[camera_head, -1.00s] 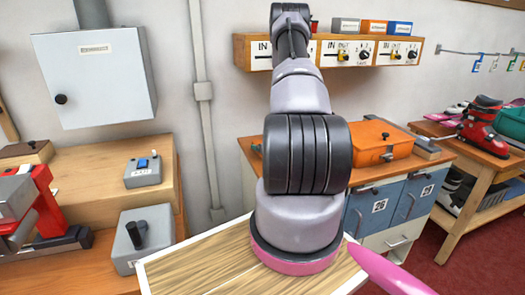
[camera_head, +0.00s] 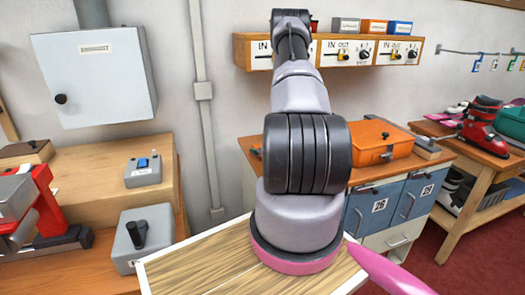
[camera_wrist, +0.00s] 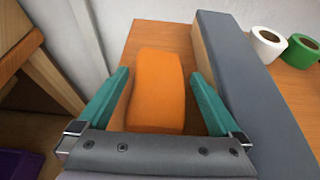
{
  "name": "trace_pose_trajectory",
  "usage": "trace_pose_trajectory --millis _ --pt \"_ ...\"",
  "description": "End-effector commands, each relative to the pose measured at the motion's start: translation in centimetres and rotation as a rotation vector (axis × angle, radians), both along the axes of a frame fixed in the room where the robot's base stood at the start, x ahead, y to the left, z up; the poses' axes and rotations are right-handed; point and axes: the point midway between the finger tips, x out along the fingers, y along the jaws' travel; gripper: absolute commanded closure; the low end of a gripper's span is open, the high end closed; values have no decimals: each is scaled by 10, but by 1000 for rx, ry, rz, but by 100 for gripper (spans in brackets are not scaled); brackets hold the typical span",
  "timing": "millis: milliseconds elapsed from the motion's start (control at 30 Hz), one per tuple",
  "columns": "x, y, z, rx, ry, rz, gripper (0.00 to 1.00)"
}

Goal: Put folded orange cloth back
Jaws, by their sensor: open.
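The folded orange cloth (camera_wrist: 158,88) lies on a wooden surface in the wrist view, between the two teal fingers. My gripper (camera_wrist: 166,95) is open, with one finger on each side of the cloth and a visible gap to each finger. I cannot tell how far above the surface the fingertips are. In the head view my arm covers the middle, and neither the gripper nor the folded cloth can be made out there.
In the wrist view a long grey-topped block (camera_wrist: 240,80) stands close to the right finger, with white (camera_wrist: 267,46) and green (camera_wrist: 302,54) rolls beyond it. A wall is at the left. In the head view an orange case (camera_head: 381,140) sits on the blue-doored cabinet (camera_head: 372,205).

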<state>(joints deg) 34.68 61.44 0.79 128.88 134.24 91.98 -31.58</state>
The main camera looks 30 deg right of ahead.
Motion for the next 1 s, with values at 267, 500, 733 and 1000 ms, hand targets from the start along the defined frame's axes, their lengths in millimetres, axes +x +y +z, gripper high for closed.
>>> trace_pose_trajectory --millis 267,500,733,1000 --pt "-53 14 22 2 3 0 0" --pt "-89 23 38 1 2 -1 0" --pt "-99 26 43 0 0 1 0" --pt "-54 79 108 4 -106 249 0"
